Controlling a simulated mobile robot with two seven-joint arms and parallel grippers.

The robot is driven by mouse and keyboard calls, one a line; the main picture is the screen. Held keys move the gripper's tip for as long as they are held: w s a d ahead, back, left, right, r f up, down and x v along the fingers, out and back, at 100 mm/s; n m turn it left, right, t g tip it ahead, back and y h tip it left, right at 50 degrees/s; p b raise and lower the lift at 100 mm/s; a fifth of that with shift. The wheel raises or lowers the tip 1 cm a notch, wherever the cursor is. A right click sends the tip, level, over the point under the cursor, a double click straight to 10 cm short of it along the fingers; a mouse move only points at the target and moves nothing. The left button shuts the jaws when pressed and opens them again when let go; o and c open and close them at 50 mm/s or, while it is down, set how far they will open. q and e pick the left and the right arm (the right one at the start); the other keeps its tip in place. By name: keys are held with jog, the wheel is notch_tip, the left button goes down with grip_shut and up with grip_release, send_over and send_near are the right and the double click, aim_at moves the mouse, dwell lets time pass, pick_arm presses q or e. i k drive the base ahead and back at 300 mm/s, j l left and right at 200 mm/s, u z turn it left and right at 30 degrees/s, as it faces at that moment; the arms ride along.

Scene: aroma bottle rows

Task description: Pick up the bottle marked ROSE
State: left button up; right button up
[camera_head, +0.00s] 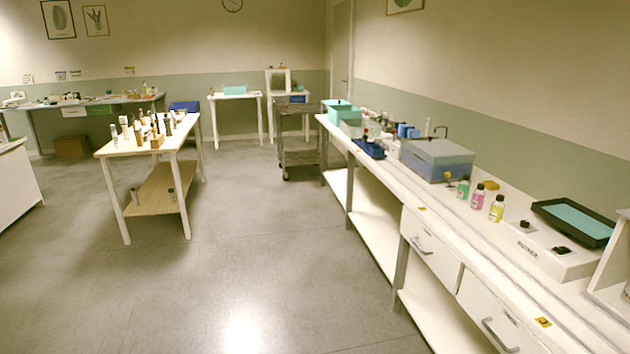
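No bottle can be made out as ROSE, because the labels are too small to read from here. Several small bottles (153,127) stand in a group on the white table (137,147) at the left, some white, some dark or brown. On the long right counter (451,205) stand three bottles with dark caps: a green one (463,188), a pink one (478,197) and a yellow one (497,209). A few small bottles also stand on the left table's lower shelf (152,192). Neither of my grippers is in view.
Open grey floor (245,245) lies between the left table and the right counter. A grey-blue box (437,160) and a device with a teal-topped tray (575,220) stand on the counter. A dark cart (298,150) stands farther back. A white cabinet (18,185) is at the left edge.

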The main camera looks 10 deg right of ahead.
aim_at(478, 202)
jog(key=i+j+z, duration=0.1)
jog(key=i, duration=0.6)
jog(key=i+j+z, duration=0.15)
jog(key=i, duration=0.5)
jog(key=i+z, duration=0.35)
jog(key=i, duration=0.25)
jog(key=i+z, duration=0.35)
jog(key=i, duration=0.25)
